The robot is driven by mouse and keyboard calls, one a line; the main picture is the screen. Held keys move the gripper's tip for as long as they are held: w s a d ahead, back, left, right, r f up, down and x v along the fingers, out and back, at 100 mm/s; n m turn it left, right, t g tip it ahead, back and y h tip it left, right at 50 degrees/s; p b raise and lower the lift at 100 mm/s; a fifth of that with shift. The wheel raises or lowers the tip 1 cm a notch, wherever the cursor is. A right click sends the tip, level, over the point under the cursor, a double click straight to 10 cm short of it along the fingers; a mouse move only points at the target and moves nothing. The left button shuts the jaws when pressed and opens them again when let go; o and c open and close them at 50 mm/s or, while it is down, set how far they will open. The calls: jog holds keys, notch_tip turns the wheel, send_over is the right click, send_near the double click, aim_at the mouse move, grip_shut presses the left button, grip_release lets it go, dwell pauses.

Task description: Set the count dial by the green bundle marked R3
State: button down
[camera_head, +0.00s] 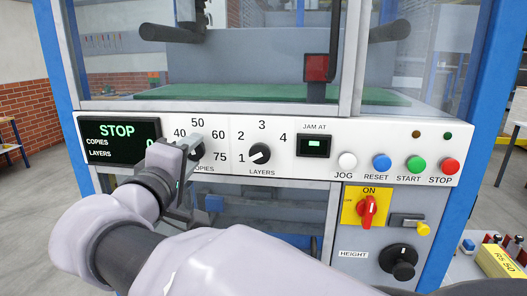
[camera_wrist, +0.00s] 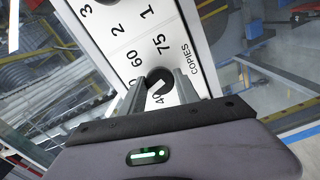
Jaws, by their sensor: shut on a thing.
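The COPIES dial (camera_wrist: 160,80) is a dark round knob on a white panel, with the numbers 40, 50, 60 and 75 around it. In the head view the knob (camera_head: 198,153) is partly hidden by my gripper (camera_head: 188,146). My gripper, in the wrist view (camera_wrist: 158,92), is shut on the COPIES knob, one finger on each side. A pale pointer mark shows on the knob, seemingly on the 40 side; its exact setting is unclear. No green bundle marked R3 is in view.
The LAYERS dial (camera_head: 259,153) stands to the right, pointing near 1. A display (camera_head: 120,140) reads STOP. JOG, RESET, START and STOP (camera_head: 449,166) buttons line the panel's right. Glass doors stand above.

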jog(key=shift+n+p, duration=1.2)
jog(key=shift+n, duration=3)
jog(key=c, duration=0.9)
grip_release()
jog(key=s+a+p, duration=0.1)
jog(key=s+p, duration=0.1)
jog(key=s, duration=1.5)
jog(key=shift+s+a+p, duration=0.2)
jog(key=shift+p, duration=0.2)
